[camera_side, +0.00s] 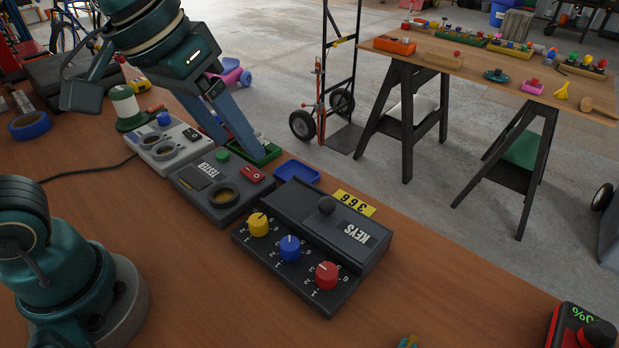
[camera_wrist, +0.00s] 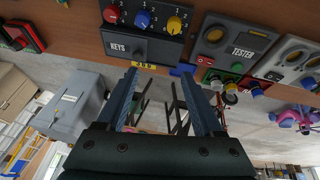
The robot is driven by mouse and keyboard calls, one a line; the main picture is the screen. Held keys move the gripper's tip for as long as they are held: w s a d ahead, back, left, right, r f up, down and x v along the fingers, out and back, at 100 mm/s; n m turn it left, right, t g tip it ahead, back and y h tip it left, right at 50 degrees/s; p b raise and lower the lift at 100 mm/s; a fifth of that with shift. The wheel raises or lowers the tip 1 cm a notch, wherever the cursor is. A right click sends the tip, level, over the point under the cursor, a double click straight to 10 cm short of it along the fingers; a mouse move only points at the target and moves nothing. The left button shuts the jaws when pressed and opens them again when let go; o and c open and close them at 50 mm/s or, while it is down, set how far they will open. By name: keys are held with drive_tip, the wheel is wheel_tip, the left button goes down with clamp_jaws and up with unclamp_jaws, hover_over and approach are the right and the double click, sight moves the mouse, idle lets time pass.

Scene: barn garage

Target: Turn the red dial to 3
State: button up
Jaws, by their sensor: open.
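The red dial (camera_side: 326,275) is on the dark KEYS box (camera_side: 348,234), at the right end of a row with a blue dial (camera_side: 289,247) and a yellow dial (camera_side: 258,224). Small white numbers ring each dial; I cannot read the red dial's setting. In the wrist view the red dial (camera_wrist: 111,14) is at the top left. My gripper (camera_side: 236,148) is open and empty, with its fingers over the far side of the tester and green tray, well left of and behind the red dial. In the wrist view the open fingers (camera_wrist: 160,76) point toward the KEYS box without touching it.
A blue tray (camera_side: 297,173) lies behind.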

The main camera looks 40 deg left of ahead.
drive_tip(key=s+a+f+t, duration=0.1)
drive_tip(key=s+a+f, duration=0.1)
drive_tip(key=s+a, duration=0.2)
drive_tip(key=shift+s+f+y, duration=0.2)
drive_tip(key=shift+s+y, duration=0.2)
drive_tip(key=shift+s, duration=0.55)
drive_tip(key=shift+f, duration=0.1)
drive_tip(key=shift+s+a+f+m, duration=0.15)
drive_tip(key=shift+s+f+m, duration=0.25)
drive_tip(key=shift+f, duration=0.3)
